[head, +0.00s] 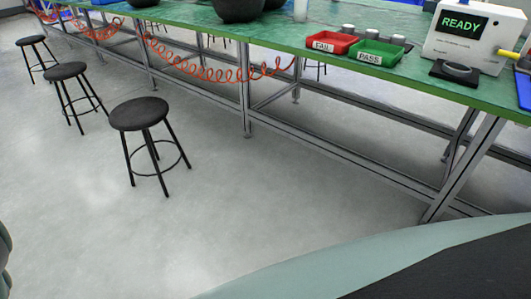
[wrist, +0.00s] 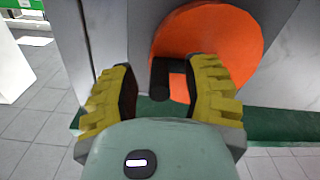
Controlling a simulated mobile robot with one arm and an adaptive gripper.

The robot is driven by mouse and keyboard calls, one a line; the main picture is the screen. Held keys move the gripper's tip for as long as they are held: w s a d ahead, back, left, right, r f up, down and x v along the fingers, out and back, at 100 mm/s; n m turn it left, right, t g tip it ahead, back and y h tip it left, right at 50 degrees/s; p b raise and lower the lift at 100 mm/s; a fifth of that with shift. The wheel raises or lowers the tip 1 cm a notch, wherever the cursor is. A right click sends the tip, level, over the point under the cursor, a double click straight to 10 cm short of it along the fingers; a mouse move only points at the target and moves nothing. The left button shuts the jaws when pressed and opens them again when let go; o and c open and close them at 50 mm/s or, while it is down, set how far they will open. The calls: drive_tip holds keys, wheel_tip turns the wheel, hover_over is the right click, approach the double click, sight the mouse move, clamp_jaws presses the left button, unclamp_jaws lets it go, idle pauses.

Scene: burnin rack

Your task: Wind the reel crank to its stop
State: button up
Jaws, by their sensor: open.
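In the wrist view an orange reel disc (wrist: 225,45) stands upright against a grey metal face. A black crank (wrist: 176,66) shows in front of the disc, with its dark handle pointing towards the camera. My gripper (wrist: 165,78) has ribbed yellow fingers spread apart, one on each side of the crank handle. The fingers are open, with a gap visible on the left; I cannot tell whether the right finger touches the crank. The reel and my gripper are not in the head view.
The head view shows a green-topped bench (head: 200,17) with a red FAIL tray (head: 332,41), a green PASS tray (head: 374,54) and a white READY box (head: 470,45). Black stools (head: 139,113) stand at left on open grey floor (head: 250,200). Orange coiled cords (head: 215,72) hang below the bench edge.

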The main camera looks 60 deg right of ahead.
drive_tip(key=shift+d, duration=0.1)
drive_tip(key=shift+d+f, duration=0.15)
drive_tip(key=shift+d, duration=0.3)
drive_tip(key=s+d, duration=0.1)
drive_tip(key=d, duration=1)
drive_tip(key=shift+a, duration=0.1)
